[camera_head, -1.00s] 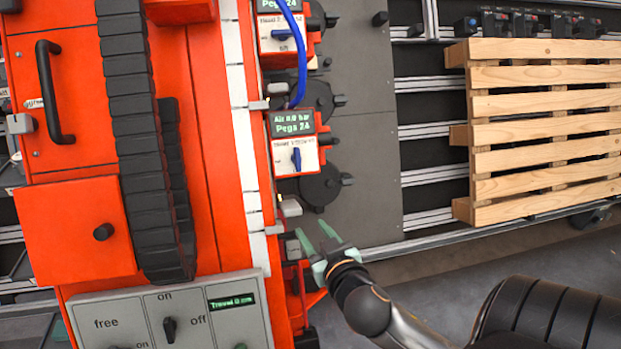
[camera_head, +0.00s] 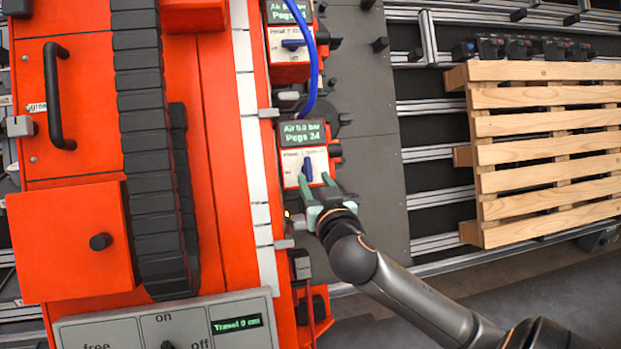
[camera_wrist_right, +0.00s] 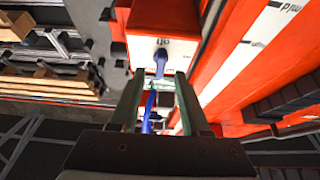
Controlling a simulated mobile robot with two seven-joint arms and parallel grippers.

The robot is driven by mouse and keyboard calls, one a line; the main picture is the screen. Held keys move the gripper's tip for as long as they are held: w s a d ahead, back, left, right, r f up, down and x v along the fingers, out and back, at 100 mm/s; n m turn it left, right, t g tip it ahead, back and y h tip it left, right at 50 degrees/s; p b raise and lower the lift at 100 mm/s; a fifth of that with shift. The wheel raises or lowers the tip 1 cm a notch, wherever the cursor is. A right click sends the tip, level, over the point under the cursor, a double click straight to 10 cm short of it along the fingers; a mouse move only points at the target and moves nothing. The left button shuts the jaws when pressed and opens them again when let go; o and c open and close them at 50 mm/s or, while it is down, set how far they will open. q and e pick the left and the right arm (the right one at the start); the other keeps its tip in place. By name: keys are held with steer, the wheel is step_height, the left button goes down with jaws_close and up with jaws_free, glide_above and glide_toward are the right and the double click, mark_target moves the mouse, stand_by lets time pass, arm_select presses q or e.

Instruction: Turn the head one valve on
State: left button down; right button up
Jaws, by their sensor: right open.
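The nearer red head box carries a white panel and a green display (camera_head: 302,134) that seems to read "Air 0.0 bar, Pegs 24". Its valve is a small blue lever (camera_head: 307,168), pointing roughly up and down the picture in the head view. The small panel lettering is hard to read. My right gripper (camera_head: 316,183) is open, its green fingers pointing at this panel, just below the lever. In the right wrist view the blue lever (camera_wrist_right: 160,62) stands between the lines of the two open fingertips (camera_wrist_right: 159,79), seemingly just beyond them. I cannot tell whether they touch. My left gripper is out of view.
A second head box (camera_head: 287,66) with a lever lying crosswise is farther up. A blue hose (camera_head: 310,60) loops beside it. A grey control panel (camera_head: 130,333) with a "Travel 0 cm" display is at the lower left. A wooden pallet (camera_head: 545,125) lies at the right.

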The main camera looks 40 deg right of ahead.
mark_target(310, 172)
steer(key=shift+x, duration=1.95)
jaws_close()
